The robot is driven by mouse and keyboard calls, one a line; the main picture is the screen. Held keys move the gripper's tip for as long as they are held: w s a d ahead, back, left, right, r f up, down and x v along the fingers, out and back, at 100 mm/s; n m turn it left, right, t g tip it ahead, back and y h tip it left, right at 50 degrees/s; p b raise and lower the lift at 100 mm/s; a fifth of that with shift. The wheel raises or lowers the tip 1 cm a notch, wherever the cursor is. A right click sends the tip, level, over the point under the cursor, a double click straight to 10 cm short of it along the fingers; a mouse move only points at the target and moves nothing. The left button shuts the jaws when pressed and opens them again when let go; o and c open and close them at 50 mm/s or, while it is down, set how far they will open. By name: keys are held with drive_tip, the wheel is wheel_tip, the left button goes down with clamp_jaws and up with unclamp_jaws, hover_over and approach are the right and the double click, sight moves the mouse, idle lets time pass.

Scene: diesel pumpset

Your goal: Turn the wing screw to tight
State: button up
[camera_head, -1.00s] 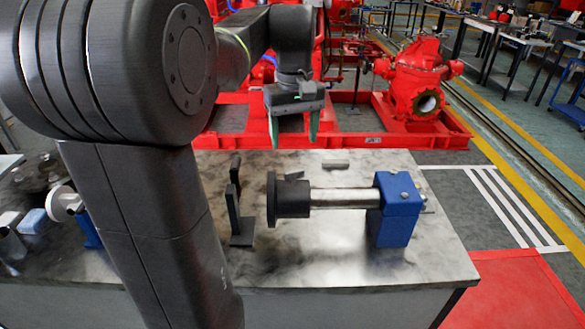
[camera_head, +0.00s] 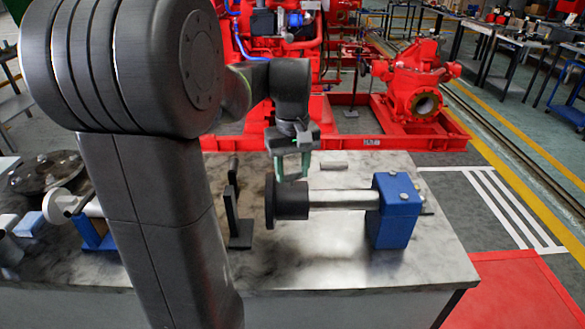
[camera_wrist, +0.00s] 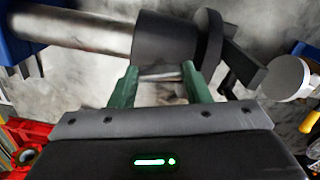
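A black flanged hub (camera_head: 290,205) sits on the left end of a steel shaft (camera_head: 343,199) held by a blue block (camera_head: 398,215). My gripper (camera_head: 293,178) hangs just above and behind the hub. Its two green fingers point down and stand apart. In the wrist view my gripper (camera_wrist: 160,72) has its fingertips close to the edge of the hub (camera_wrist: 166,40). A small grey metal piece (camera_wrist: 160,72) shows between the fingertips; I cannot tell whether it is the wing screw.
A dark upright bracket (camera_head: 236,215) stands left of the hub. A small grey cylinder (camera_head: 333,165) lies on the table (camera_head: 330,260) behind the shaft. A dark round plate (camera_head: 46,172) lies at the left. The front of the table is clear.

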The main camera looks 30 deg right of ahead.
sight(293, 172)
drive_tip(key=c, duration=0.4)
drive_tip(key=shift+r+m+p, duration=0.15)
drive_tip(key=shift+m+p, duration=0.45)
drive_tip(key=shift+m, duration=0.8)
drive_tip(key=o, duration=1)
wheel_tip(293, 172, up, 14)
drive_tip(key=p, duration=0.1)
drive_tip(key=shift+f, duration=0.25)
